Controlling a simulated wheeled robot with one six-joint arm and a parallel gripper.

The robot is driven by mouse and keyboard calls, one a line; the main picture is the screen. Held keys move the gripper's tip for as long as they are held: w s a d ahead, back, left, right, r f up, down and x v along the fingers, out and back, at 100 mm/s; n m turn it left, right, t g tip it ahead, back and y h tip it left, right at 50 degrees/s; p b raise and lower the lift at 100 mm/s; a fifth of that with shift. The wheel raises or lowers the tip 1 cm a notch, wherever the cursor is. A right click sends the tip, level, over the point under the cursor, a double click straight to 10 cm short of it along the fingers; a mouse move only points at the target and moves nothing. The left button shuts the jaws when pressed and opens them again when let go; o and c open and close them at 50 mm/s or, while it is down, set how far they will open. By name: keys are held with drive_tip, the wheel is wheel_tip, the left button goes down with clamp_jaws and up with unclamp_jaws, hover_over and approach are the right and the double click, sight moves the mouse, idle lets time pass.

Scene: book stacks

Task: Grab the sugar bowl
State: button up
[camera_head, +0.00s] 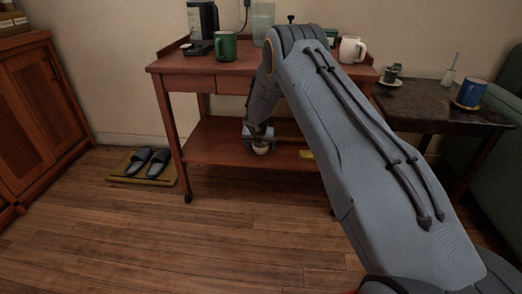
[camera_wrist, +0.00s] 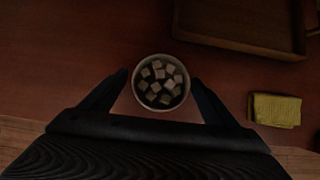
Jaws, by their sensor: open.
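The sugar bowl (camera_wrist: 137,95) is a small round pale bowl filled with several sugar cubes, seen from above in the wrist view. It stands on the lower shelf of the reddish wooden cart and also shows in the head view (camera_head: 261,150), partly hidden beneath my gripper. My gripper (camera_wrist: 160,82) is open, with one dark finger on each side of the bowl. The fingertips reach about the bowl's middle. I cannot tell whether either finger touches it. In the head view my gripper (camera_head: 260,137) is low over the shelf, between the cart's upper and lower boards.
The cart's lower shelf (camera_head: 215,145) holds a folded yellow cloth (camera_wrist: 276,110) to the right and a wooden tray (camera_wrist: 240,42) behind. The cart's top, with a green mug (camera_head: 226,46) and a white mug (camera_head: 351,50), is above my gripper. A side table (camera_head: 430,100) stands right.

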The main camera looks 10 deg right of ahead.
drive_tip(key=shift+w+d+f, duration=0.2)
drive_tip(key=shift+w+f, duration=0.1)
drive_tip(key=shift+f, duration=0.15)
drive_tip(key=c, duration=1.2)
drive_tip(key=shift+r, duration=0.1)
drive_tip(key=shift+c, duration=0.2)
